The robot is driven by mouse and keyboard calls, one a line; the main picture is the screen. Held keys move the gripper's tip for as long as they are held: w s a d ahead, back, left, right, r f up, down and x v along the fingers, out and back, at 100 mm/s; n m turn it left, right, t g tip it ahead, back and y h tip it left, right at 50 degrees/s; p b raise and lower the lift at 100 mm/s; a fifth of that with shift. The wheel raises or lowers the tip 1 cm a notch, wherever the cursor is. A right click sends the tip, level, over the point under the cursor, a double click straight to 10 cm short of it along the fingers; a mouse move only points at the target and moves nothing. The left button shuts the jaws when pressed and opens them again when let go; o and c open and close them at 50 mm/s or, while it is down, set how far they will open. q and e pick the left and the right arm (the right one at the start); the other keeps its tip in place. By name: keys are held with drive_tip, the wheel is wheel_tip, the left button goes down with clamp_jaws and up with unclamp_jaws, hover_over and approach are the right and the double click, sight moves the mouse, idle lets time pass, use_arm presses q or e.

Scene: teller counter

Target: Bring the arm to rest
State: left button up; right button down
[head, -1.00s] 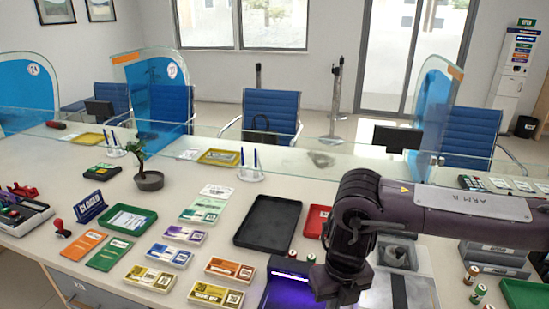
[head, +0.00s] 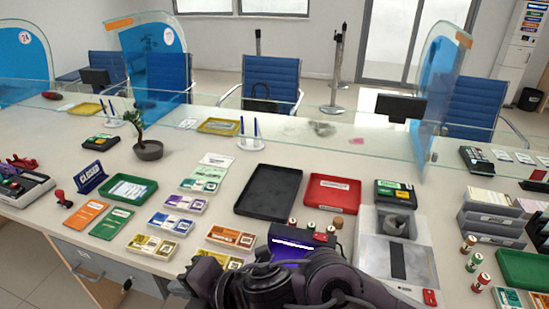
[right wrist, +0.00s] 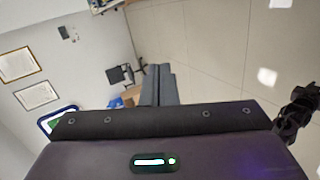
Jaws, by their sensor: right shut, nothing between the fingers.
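My right arm lies folded low along the bottom edge of the head view, in front of the counter. Its right gripper (right wrist: 158,86) shows in the right wrist view with its two dark fingers together and nothing between them. Below the fingers, that view shows open floor and a wall, with no counter item near them. In the head view the dark wrist end of the arm (head: 262,290) hides part of the counter's front edge and the lower part of a purple-lit device (head: 292,243). My left gripper is not in the head view.
The counter (head: 60,150) holds a black tray (head: 268,192), a red tray (head: 332,194), a green tray (head: 128,190), banknote bundles and a potted plant (head: 148,150). Glass screens (head: 440,90) stand behind. Stacked grey trays (head: 492,217) are at the right.

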drive_tip(key=w+d+f+m+t+h, duration=0.1)
drive_tip(key=w+d+m+t+h, duration=0.2)
drive_tip(key=d+m, duration=0.55)
drive_tip(key=w+d+f+m+t+h, duration=0.1)
drive_tip(key=w+d+m+t+h, duration=0.15)
drive_tip(key=d+m, duration=0.6)
drive_tip(key=s+d+f+m+g+h, duration=0.3)
drive_tip(key=s+d+f+m, duration=0.3)
drive_tip(key=d, duration=0.3)
drive_tip(key=s+d+f+m+g+h, duration=0.3)
drive_tip(key=s+d+f+m, duration=0.25)
drive_tip(key=d, duration=0.35)
wheel_tip(320, 180, down, 33)
drive_tip(key=s+g, duration=0.2)
drive_tip(key=s, duration=0.1)
drive_tip(key=s+d+f, duration=0.2)
drive_tip(key=s+f, duration=0.6)
drive_tip(key=s, duration=0.1)
drive_tip(key=s+d+f, duration=0.1)
drive_tip(key=s+f, duration=0.7)
drive_tip(key=s, duration=0.1)
drive_tip(key=shift+s+d+g, duration=0.2)
drive_tip(key=shift+d+g, duration=0.2)
drive_tip(key=shift+g, duration=0.05)
